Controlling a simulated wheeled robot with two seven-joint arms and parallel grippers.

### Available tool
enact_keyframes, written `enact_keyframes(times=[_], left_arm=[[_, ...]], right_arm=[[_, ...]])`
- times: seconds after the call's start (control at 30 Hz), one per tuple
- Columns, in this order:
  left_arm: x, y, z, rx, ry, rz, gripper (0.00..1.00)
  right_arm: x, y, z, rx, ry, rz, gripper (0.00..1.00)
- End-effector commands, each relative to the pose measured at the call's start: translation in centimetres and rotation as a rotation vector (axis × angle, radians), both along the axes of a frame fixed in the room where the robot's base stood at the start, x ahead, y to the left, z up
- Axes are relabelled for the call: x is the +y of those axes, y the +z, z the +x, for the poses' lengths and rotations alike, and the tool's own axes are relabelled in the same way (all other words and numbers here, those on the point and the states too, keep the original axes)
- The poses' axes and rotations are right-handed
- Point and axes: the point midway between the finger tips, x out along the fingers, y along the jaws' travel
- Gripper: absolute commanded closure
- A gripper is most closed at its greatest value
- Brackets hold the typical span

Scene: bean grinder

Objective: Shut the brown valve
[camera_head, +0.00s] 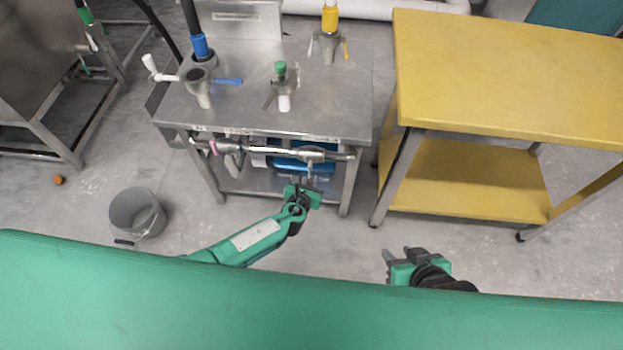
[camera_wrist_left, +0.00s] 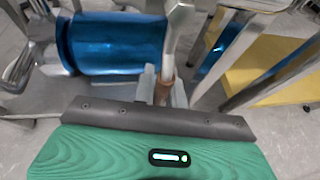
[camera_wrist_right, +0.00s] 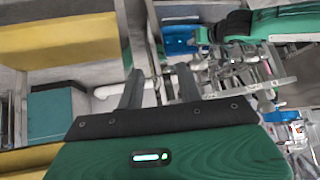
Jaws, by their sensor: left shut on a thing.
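The brown valve (camera_wrist_left: 163,91) has a brown grip below a pale metal lever, seen in the left wrist view. Its metal body (camera_head: 313,154) sits on the horizontal pipe along the front of the steel table in the head view. My left gripper (camera_head: 308,183) is just below that pipe, shut on the brown grip, with one finger on each side. In the left wrist view this gripper (camera_wrist_left: 164,90) covers part of the grip. My right gripper (camera_head: 398,254) is open and empty, away from the valve, to the right. Its spread fingers show in the right wrist view (camera_wrist_right: 161,88).
The steel table (camera_head: 325,104) carries several funnel-like fittings with colored handles. A blue cylinder (camera_wrist_left: 115,43) lies behind the pipe. A pink-handled fitting (camera_head: 228,147) is further left on the pipe. A yellow two-level table (camera_head: 510,60) stands right. A grey bucket (camera_head: 124,213) is on the floor left.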

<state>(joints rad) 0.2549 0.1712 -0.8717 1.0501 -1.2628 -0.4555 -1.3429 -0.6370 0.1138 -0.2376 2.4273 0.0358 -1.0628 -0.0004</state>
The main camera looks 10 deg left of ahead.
Motion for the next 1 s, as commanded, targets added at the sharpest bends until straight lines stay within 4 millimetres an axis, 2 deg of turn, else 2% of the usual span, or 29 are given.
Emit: enact_keyframes(times=[0.3, 0.33, 0.43, 0.83, 1.0], left_arm=[[0.2, -0.1, 0.0, 0.000, 0.001, 0.005, 1.00], [0.2, -0.1, 0.0, 0.000, 0.001, 0.005, 0.85], [0.2, -0.1, 0.0, 0.000, 0.002, 0.004, 0.65], [0.2, 0.2, -0.4, 0.001, 0.000, 0.002, 0.65], [0.5, 0.9, -1.8, 0.000, 0.001, 0.004, 0.65]], right_arm=[[0.0, 0.0, 0.0, 0.001, -0.001, -0.001, 0.64], [0.0, 0.0, 0.0, 0.001, 0.000, 0.000, 0.64], [0.0, 0.0, 0.0, 0.001, 0.000, 0.000, 0.64], [-0.1, 0.1, -0.2, 0.013, 0.001, -0.004, 0.64], [-1.6, 0.7, -0.8, 0.085, -0.019, -0.044, 0.64]])
